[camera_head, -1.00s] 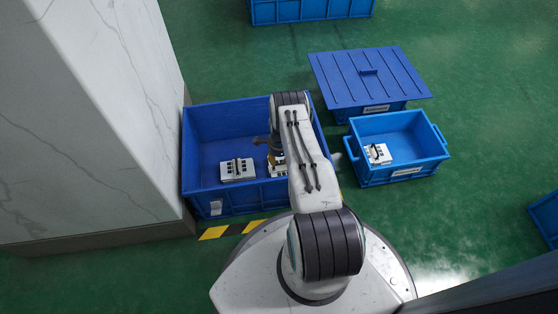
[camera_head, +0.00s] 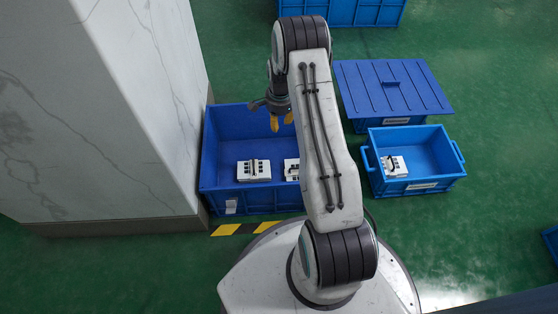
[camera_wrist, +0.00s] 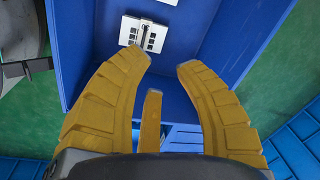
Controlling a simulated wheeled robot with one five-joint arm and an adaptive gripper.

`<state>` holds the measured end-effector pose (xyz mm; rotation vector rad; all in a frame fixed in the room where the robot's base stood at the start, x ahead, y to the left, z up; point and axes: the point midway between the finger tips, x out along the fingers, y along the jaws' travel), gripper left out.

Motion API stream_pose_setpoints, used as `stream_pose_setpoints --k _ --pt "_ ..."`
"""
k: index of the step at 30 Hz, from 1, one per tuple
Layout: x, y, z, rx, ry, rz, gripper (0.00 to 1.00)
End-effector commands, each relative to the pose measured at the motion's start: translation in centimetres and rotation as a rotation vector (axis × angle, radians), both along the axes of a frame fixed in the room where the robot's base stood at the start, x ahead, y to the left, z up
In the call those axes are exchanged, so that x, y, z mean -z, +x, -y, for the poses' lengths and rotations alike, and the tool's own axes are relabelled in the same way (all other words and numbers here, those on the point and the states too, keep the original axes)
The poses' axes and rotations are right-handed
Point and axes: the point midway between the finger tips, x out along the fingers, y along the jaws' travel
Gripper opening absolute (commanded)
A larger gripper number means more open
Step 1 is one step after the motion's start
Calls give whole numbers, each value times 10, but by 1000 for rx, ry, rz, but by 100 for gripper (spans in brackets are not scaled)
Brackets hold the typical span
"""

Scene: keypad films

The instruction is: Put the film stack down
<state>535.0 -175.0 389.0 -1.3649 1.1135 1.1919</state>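A white film stack with dark keys and a dark strap (camera_head: 253,170) lies on the floor of the large blue crate (camera_head: 225,122). A second white film stack (camera_head: 291,168) lies to its right in the same crate, partly hidden by my arm. One film stack shows in the wrist view (camera_wrist: 143,33), beyond my fingertips. My gripper (camera_head: 281,122) hangs above the crate, clear of both stacks. In the wrist view its yellow fingers (camera_wrist: 160,62) are spread apart with nothing between them.
A smaller blue crate (camera_head: 450,178) at the right holds another white film stack (camera_head: 395,166). A lidded blue crate (camera_head: 400,85) stands behind it. A marble-faced pillar (camera_head: 120,100) rises close to the large crate's left side.

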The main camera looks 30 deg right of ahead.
Motion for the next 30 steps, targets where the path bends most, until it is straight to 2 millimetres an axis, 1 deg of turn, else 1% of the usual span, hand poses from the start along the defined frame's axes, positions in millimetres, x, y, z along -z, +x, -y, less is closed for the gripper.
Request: stream_pose_setpoints --k 1,2,3,5,6,8,9,11,12,14,15,17,18,20,21,25,27,30 --pt "-27 -1 -10 -63 -8 8 30" --pt "-40 -3 -16 -102 -12 8 30" --pt "-58 -7 -23 -152 -18 11 30" --pt "-83 -14 -35 -231 -25 13 30" --pt "-100 -20 -43 -281 -31 14 30" --pt "-123 -30 -55 -360 -40 16 30" --pt "-138 -38 -63 -410 -45 17 30" --pt "-159 -51 -75 -488 -54 19 30" --pt "-172 -61 -83 -540 -60 20 30" --pt "-191 -76 -94 -617 -69 23 30" --pt "-202 -87 -101 -669 -76 24 30" --pt "-218 -105 -112 -747 -85 26 30" --pt "-228 -117 -118 -797 -93 30 30" --pt "-240 -137 -128 -875 -102 30 30" --pt "-248 -150 -134 -926 -109 33 30" --pt "-265 -193 -150 -1085 -131 38 30" --pt "-271 -215 -157 -1164 -143 40 30" --pt "-276 -242 -164 -1262 -158 44 30"
